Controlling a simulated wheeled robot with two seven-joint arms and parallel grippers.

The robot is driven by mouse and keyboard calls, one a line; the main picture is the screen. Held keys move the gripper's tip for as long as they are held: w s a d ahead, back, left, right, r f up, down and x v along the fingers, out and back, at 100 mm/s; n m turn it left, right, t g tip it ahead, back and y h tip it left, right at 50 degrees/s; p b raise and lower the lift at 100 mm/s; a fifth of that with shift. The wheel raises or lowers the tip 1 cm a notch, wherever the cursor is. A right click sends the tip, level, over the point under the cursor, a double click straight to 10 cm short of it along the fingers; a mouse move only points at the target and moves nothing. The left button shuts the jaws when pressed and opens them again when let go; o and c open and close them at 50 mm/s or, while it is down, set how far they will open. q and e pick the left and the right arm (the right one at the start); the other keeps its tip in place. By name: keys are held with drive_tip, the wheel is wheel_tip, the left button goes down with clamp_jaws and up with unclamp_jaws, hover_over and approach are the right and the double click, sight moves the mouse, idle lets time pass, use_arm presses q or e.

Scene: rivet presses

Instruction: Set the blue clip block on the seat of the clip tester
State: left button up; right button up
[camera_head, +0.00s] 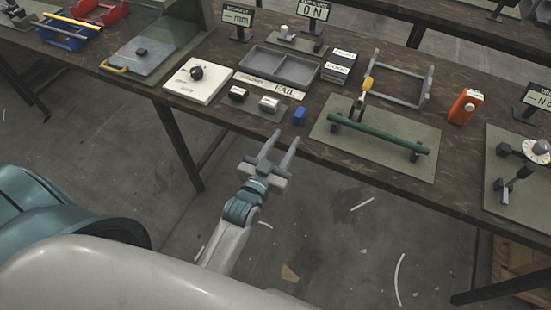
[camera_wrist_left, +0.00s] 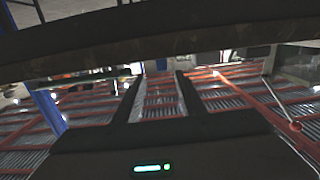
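The small blue clip block (camera_head: 299,115) stands on the wooden bench near its front edge, just right of two small dark-and-light blocks. My left gripper (camera_head: 282,141) is in front of the bench edge, its fingers pointing towards the bench. It is open and empty, apart from the blue block. The left wrist view shows its two separated fingers (camera_wrist_left: 160,88) with nothing between them; the block does not show there. I cannot tell for sure which device is the clip tester; a small green-based fixture (camera_head: 296,40) stands before a display reading ON. My right gripper is not in view.
A green plate with a green bar (camera_head: 376,133) lies to the right. A dark bench edge (camera_wrist_left: 150,35) crosses the wrist view.

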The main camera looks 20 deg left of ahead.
use_arm(q)
drive_tip(key=shift+s+a+r+b, duration=0.1)
drive_tip(key=shift+s+b, duration=0.2)
drive_tip(key=shift+s, duration=1.05)
drive_tip(key=shift+s+r+b, duration=0.1)
drive_tip(key=shift+s+b, duration=0.15)
drive_tip(key=shift+s, duration=1.1)
